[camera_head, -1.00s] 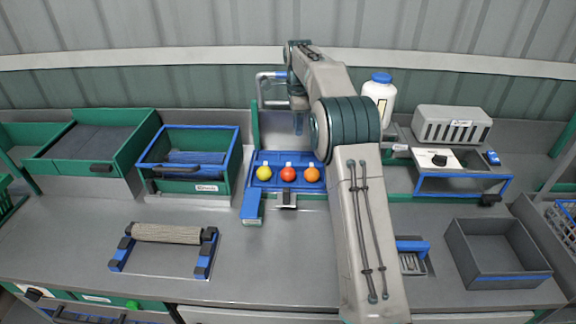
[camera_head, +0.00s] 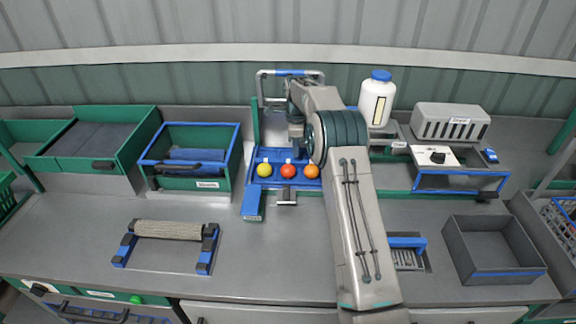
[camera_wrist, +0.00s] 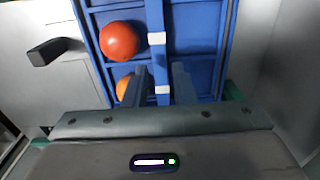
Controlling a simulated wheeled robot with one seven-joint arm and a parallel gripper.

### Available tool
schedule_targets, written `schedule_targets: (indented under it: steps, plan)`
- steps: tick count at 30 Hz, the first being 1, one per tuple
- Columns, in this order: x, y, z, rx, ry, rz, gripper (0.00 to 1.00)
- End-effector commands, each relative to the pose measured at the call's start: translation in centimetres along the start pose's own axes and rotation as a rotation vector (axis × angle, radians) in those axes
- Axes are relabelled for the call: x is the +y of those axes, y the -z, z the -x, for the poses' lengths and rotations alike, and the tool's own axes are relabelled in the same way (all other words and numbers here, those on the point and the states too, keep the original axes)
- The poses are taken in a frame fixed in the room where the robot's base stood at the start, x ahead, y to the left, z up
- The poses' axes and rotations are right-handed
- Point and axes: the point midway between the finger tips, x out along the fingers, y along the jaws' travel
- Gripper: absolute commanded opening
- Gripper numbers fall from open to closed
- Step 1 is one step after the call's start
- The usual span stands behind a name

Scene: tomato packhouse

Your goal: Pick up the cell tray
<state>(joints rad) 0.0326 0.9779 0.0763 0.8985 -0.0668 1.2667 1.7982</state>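The cell tray (camera_head: 276,182) is blue and lies flat on the bench at the middle back. A yellow tomato (camera_head: 264,169), a red tomato (camera_head: 288,171) and an orange tomato (camera_head: 311,171) sit in a row in its front cells. In the wrist view the tray (camera_wrist: 198,46) shows empty cells right of a divider with white patches, and the red and orange tomatoes left of it. My gripper (camera_wrist: 161,82) is open, one finger on each side of that divider, with gaps visible. The head view shows my gripper (camera_head: 297,143) low over the tray's back, partly hidden by my arm.
A blue-rimmed green bin (camera_head: 207,184) stands left of the tray, a white bottle (camera_head: 377,102) behind right. A roller stand (camera_head: 168,231) is front left, a grey bin (camera_head: 492,278) front right. A pipe frame (camera_head: 262,88) rises behind the tray.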

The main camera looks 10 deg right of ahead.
Motion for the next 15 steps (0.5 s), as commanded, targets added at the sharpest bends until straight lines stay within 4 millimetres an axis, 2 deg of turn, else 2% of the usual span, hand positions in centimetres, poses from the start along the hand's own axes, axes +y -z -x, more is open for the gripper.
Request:
schedule_targets:
  steps: [9,15]
  plan:
    - [0.2,-0.2,-4.2,-0.001,-0.003,0.001,0.24]
    - [0.1,-0.1,-4.9,0.000,0.000,0.001,0.24]
